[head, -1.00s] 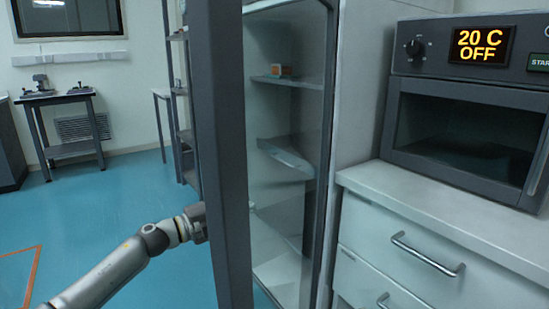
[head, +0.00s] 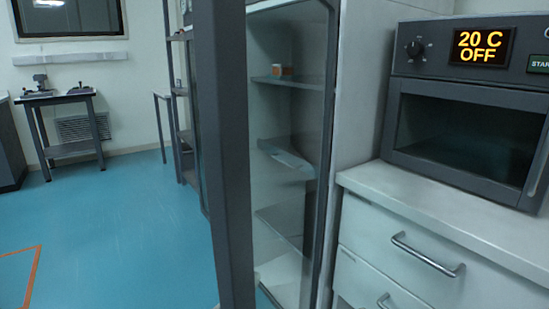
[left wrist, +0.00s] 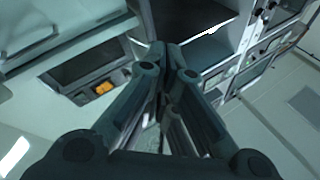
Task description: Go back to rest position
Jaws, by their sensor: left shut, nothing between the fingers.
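My left gripper (left wrist: 166,52) shows only in the left wrist view. Its two fingers are together at the tips, with nothing held between them. Neither gripper shows in the head view, and my right gripper is in no view. A tall cabinet's glass door stands open in the head view, with its dark frame (head: 222,150) running from top to bottom of the picture. Through the glass several shelves show, with a small orange and white object (head: 282,71) on the upper one.
An oven (head: 465,120) reading "20 C OFF" stands on a white drawer unit (head: 400,245) at the right. The oven's orange display also shows in the left wrist view (left wrist: 103,88). Blue floor (head: 120,220) is open at the left. A small table (head: 60,98) stands at the back.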

